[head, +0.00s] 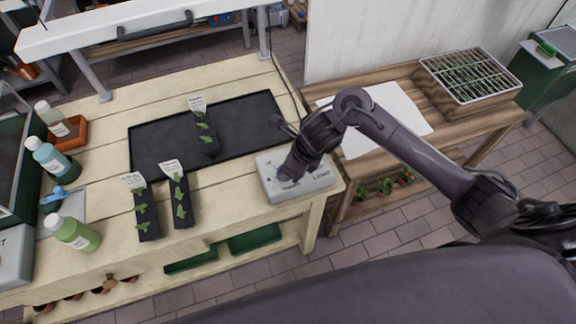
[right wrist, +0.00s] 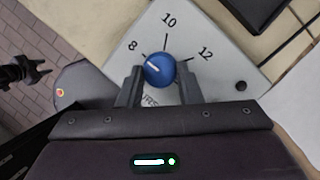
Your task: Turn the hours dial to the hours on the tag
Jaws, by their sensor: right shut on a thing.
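The light timer box (head: 315,182) sits at the right front corner of the bench. Its blue hours dial (right wrist: 159,70) shows in the right wrist view, with marks 8, 10 and 12 around it. The dial's white pointer lies toward the upper left, nearest the 8. My right gripper (right wrist: 160,86) is shut on the dial, one finger on each side; in the head view it covers the dial. Seedling strips carry white tags (head: 133,181), (head: 171,168) and (head: 197,103), too small to read. A small dark claw-like part, perhaps my left gripper (right wrist: 40,72), shows at the left edge.
Bottles (head: 72,232) stand at the bench's left. A white sheet (head: 395,115) and a seedling crate (head: 450,92) are on the side bench. Bare bench (head: 235,205) lies left of the box.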

